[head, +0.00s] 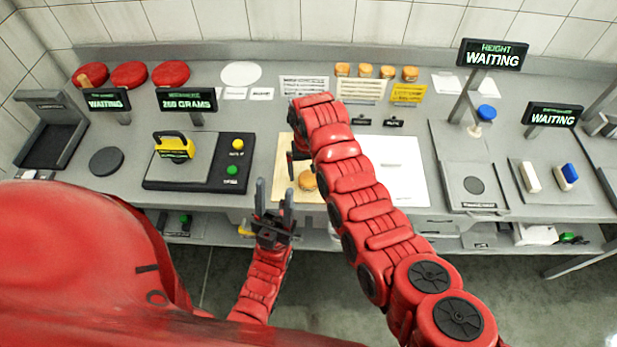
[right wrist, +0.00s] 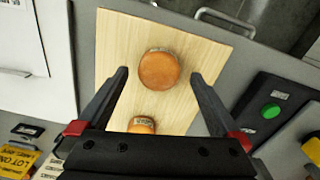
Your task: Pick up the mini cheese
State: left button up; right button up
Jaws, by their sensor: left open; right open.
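A small round orange mini cheese (head: 306,180) lies on a pale wooden board (head: 285,185) at the counter's front middle. In the right wrist view, one mini cheese (right wrist: 160,70) appears between my right gripper's fingertips (right wrist: 158,75). A second mini cheese (right wrist: 141,125) is nearer the palm, partly hidden by the gripper body. My right gripper is open above the board (right wrist: 115,50); I cannot tell the height gap. In the head view my right arm hides much of that gripper and board. My left gripper (head: 274,190) is open and empty at the counter's front edge.
Several small cheeses (head: 365,70) stand at the back. A scale (head: 205,160) bears a yellow weight (head: 175,147) left of the board. Red wheels (head: 129,75) sit back left. A white sheet (head: 405,170) lies right of the board; a height station (head: 472,185) stands farther right.

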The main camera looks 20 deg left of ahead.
aim_at(309, 177)
jog(key=shift+w+f+p, duration=0.15)
jog(key=shift+f+p, duration=0.3)
jog(key=shift+f, duration=1.3)
jog(key=c, duration=1.4)
jog(key=shift+w+r, duration=0.1)
jog(key=shift+r, duration=0.1)
